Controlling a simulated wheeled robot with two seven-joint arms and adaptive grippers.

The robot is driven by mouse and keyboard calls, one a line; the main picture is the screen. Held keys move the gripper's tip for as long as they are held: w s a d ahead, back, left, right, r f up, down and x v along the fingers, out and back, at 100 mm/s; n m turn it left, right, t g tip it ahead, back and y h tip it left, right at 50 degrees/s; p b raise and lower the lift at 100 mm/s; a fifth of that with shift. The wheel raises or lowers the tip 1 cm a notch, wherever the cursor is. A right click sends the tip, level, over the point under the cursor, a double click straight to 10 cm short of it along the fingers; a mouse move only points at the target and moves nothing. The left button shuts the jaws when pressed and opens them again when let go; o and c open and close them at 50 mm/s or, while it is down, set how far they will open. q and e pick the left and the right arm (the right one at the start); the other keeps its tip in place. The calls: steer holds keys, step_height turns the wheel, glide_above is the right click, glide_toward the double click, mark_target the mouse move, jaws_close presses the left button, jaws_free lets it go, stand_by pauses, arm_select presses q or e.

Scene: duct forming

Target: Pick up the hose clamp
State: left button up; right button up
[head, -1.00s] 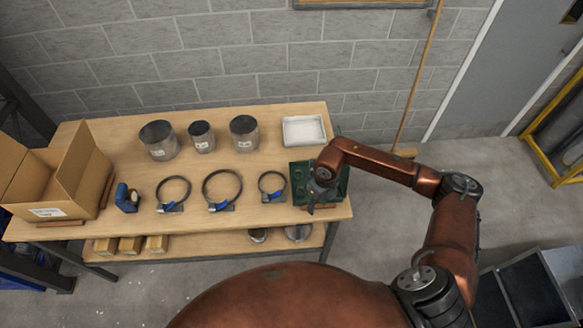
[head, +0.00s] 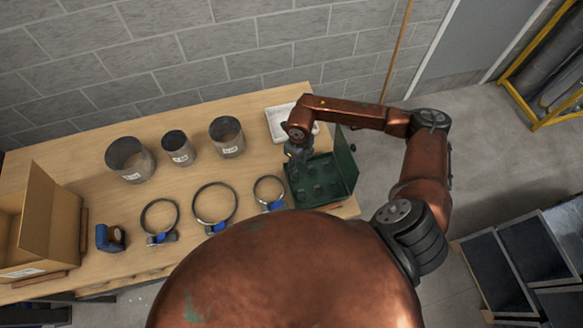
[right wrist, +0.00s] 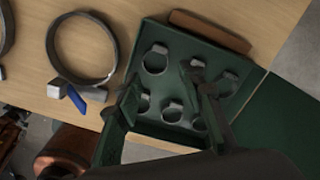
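A green open case (head: 340,184) stands at the table's right end and holds several small metal ring clamps. They show better in the right wrist view, where one small clamp (right wrist: 155,60) lies at the upper left of the case (right wrist: 160,28). Three larger ring clamps with blue handles lie left of the case; the nearest is the small one (head: 270,178), whose ring also shows in the right wrist view (right wrist: 52,50). My right gripper (head: 298,158) is above the case, fingers apart and empty (right wrist: 162,92), partly covering some small clamps. My left gripper is not in view.
Three metal cylinders, one of them here (head: 227,138), stand behind the clamps. A white tray (head: 275,125) is behind the case. A cardboard box (head: 50,220) and a blue tool (head: 108,238) are at the left. The case's raised lid (head: 345,160) stands at its right.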

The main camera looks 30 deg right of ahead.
mark_target(297, 176)
steer(key=shift+s+a+f, duration=0.15)
steer(key=shift+s+f, duration=0.4)
steer(key=shift+f, duration=0.15)
steer(key=f, duration=0.1)
steer(key=f+p, duration=0.1)
steer(key=shift+w+a+f+p, duration=0.15)
steer(key=shift+w+f+p, duration=0.15)
step_height(297, 176, down, 3)
steer(key=shift+r, duration=0.1)
steer(key=c, duration=0.6)
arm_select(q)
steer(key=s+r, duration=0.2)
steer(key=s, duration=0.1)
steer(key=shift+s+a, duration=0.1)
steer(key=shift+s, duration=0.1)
arm_select(e)
steer(key=shift+r, duration=0.15)
